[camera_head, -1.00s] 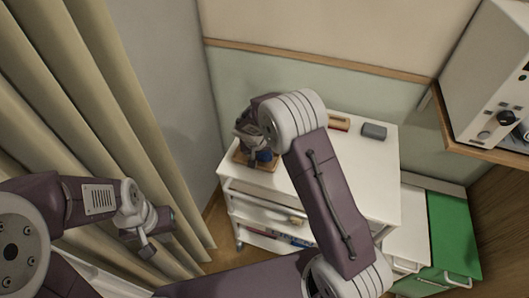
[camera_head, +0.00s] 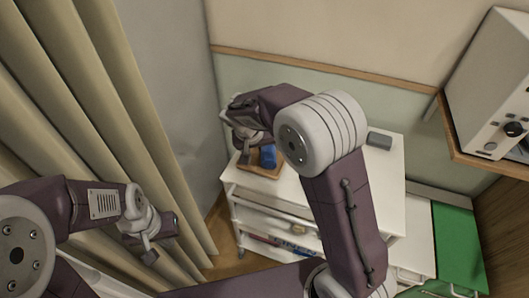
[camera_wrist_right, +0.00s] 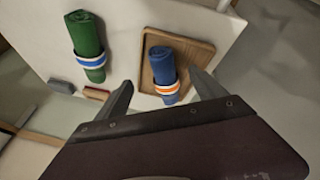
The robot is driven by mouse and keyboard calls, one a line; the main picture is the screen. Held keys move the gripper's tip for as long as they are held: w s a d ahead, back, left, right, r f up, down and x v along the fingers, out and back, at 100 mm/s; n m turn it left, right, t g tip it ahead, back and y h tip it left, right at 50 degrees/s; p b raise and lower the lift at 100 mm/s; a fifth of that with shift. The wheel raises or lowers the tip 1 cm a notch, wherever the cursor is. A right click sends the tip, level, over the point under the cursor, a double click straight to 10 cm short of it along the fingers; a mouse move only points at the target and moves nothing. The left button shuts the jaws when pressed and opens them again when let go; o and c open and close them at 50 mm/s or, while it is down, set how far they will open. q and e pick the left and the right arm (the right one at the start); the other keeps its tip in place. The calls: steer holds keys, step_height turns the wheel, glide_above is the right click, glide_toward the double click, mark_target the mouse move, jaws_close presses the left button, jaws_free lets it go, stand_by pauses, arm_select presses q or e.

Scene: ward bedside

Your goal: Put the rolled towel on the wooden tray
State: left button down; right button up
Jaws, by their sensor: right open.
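A blue rolled towel (camera_wrist_right: 162,72) with an orange and white band lies on the wooden tray (camera_wrist_right: 203,52) in the right wrist view. In the head view the blue towel (camera_head: 268,156) and tray (camera_head: 258,171) show at the cart's left end. A green rolled towel (camera_wrist_right: 86,42) with a blue and white band lies beside the tray. My right gripper (camera_wrist_right: 161,80) is open; its fingers show on either side of the blue towel, apart from it. It hangs above the tray in the head view. My left gripper (camera_head: 150,245) is by the curtain, its jaws unclear.
The white cart (camera_head: 390,190) has lower shelves holding small items. A grey box (camera_head: 379,140) sits on its top. A small reddish-brown block (camera_wrist_right: 97,94) lies near the green towel.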

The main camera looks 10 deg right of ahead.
steer(key=s+d+f+g+y, duration=0.1)
steer(key=s+d+f, duration=0.1)
steer(key=s, duration=0.8)
steer(key=s+d+f+n+g+y, duration=0.1)
steer(key=s+d+f+y, duration=0.1)
steer(key=s, duration=0.9)
steer(key=shift+d+f+n+g+y, duration=0.3)
steer(key=shift+d+f+g, duration=0.1)
steer(key=shift+d+f, duration=0.35)
